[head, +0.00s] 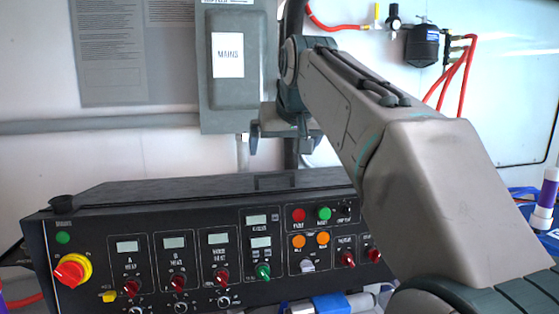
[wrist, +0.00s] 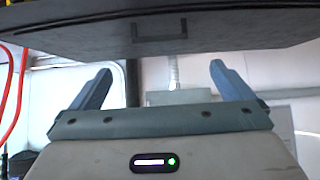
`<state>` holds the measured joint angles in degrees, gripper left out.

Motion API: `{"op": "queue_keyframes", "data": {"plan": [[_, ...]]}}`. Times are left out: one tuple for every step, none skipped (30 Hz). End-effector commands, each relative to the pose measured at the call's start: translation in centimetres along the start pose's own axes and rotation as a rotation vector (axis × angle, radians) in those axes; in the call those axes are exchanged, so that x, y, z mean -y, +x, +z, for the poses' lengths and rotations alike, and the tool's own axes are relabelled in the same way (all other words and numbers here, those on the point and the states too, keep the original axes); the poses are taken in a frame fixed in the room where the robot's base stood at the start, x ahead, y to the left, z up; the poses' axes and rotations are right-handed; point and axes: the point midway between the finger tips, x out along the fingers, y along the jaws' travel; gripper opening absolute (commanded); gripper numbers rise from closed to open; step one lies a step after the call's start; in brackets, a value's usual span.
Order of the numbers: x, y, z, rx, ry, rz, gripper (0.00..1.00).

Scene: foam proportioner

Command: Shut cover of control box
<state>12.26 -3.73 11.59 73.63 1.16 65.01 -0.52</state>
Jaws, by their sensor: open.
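The control box (head: 150,256) is a wide black console with knobs, buttons and small displays, low in the head view. Its dark flat top, which looks like the cover (head: 200,187), shows behind the panel; I cannot tell how far it stands open. In the wrist view a dark panel (wrist: 225,28) with a small rectangular handle-like outline spans the top of the picture. My gripper (head: 282,142) hangs above and behind the console's top, below the MAINS box, with fingers apart and nothing between them. Both fingers also show in the wrist view (wrist: 160,82), apart from the dark panel.
A grey MAINS box (head: 232,85) is on the wall behind my gripper, with a pipe (head: 100,123) running left. Red hoses (head: 460,75) and a black canister (head: 422,45) hang at upper right. My arm hides the console's right end.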

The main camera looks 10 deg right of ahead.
Motion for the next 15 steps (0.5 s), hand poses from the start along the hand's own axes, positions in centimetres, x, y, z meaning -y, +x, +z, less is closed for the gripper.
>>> {"op": "queue_keyframes", "data": {"plan": [[0.0, -0.9, 0.0, -0.001, 0.0, 0.0, 1.0], [0.0, -1.3, 0.0, -0.002, 0.0, 0.0, 1.0], [0.0, -1.9, 0.0, -0.001, 0.0, 0.001, 1.0], [0.0, -2.1, 0.0, -0.001, 0.0, 0.001, 1.0], [0.0, -2.4, 0.0, -0.001, 0.0, 0.0, 1.0], [0.0, -2.6, 0.0, 0.0, 0.0, 0.0, 1.0], [0.0, -2.8, 0.0, 0.001, 0.0, 0.0, 1.0], [0.0, -2.9, 0.1, 0.001, 0.0, 0.0, 1.0], [0.0, -3.0, 0.1, 0.002, 0.0, 0.0, 1.0], [0.0, -3.0, 0.1, 0.002, 0.0, 0.0, 1.0], [0.0, -3.1, 0.1, 0.002, 0.0, 0.0, 1.0], [0.0, -3.1, 0.1, 0.002, 0.0, 0.0, 1.0], [0.0, -3.1, 0.1, 0.002, 0.0, 0.0, 1.0], [0.0, -3.1, 0.1, 0.002, 0.0, 0.0, 1.0], [0.0, -3.1, 0.1, 0.002, 0.0, 0.001, 1.0]]}}
